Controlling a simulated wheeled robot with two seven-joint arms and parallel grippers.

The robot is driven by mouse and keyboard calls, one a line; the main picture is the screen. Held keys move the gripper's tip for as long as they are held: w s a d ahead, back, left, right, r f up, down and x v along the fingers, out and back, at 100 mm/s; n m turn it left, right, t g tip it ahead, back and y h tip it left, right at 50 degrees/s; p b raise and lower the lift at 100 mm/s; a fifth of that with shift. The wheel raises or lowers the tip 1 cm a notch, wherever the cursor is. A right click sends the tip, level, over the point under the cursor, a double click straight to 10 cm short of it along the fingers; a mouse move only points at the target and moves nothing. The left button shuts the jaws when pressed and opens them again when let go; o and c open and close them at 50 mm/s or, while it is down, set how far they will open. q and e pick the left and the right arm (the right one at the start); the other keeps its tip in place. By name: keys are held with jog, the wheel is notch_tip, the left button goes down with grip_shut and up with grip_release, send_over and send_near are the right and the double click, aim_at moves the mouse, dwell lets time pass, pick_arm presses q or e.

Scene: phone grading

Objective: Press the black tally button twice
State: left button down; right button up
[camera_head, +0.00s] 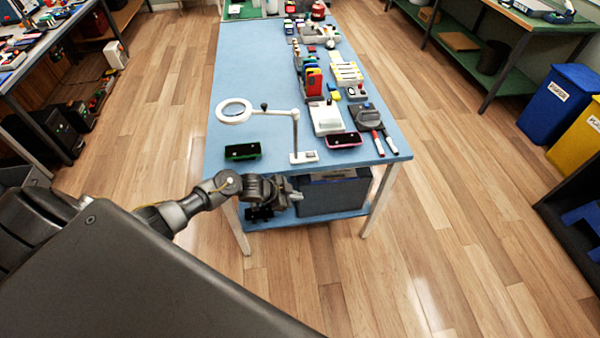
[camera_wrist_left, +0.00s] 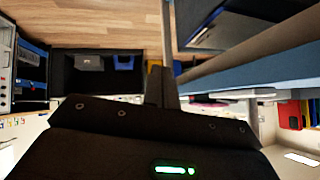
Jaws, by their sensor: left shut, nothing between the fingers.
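I cannot pick out the black tally button with certainty. A dark grey device (camera_head: 367,117) with a rounded top lies on the right side of the blue table (camera_head: 235,80), but it is too small to identify. My left gripper (camera_head: 296,195) is at the near edge of the table, beside and apparently below the tabletop, in front of a dark bin. It is shut and empty; its closed fingers (camera_wrist_left: 162,88) also show in the left wrist view, with the table edge to their right. My right gripper is in neither view.
A magnifier lamp (camera_head: 235,111) stands near the front edge. A green-framed phone (camera_head: 242,151) and a pink-framed phone (camera_head: 343,140) lie on either side. A white box (camera_head: 326,117), markers (camera_head: 378,143) and colourful racks fill the right side. The table's left side is mostly clear.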

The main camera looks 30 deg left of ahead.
pick_arm(q)
jog(key=s+a+f+n+g+y+b, duration=0.1)
jog(key=s+f+n+y+b, duration=0.15)
jog(key=s+f, duration=0.8)
jog(key=s+f+n+g+y+b, duration=0.1)
jog(key=s+f+n, duration=0.2)
jog(key=s+f, duration=0.7)
jog(key=s+f+n+g, duration=0.1)
jog(key=s+f, duration=0.4)
jog(key=s, duration=0.4)
jog(key=s+d+f+n+g+y+b, duration=0.1)
jog(key=s+f+g, duration=0.1)
jog(key=s+f, duration=0.4)
jog(key=s+d+f+n+g+y+b, duration=0.1)
jog(key=s+f, duration=0.5)
jog(key=s, duration=0.6)
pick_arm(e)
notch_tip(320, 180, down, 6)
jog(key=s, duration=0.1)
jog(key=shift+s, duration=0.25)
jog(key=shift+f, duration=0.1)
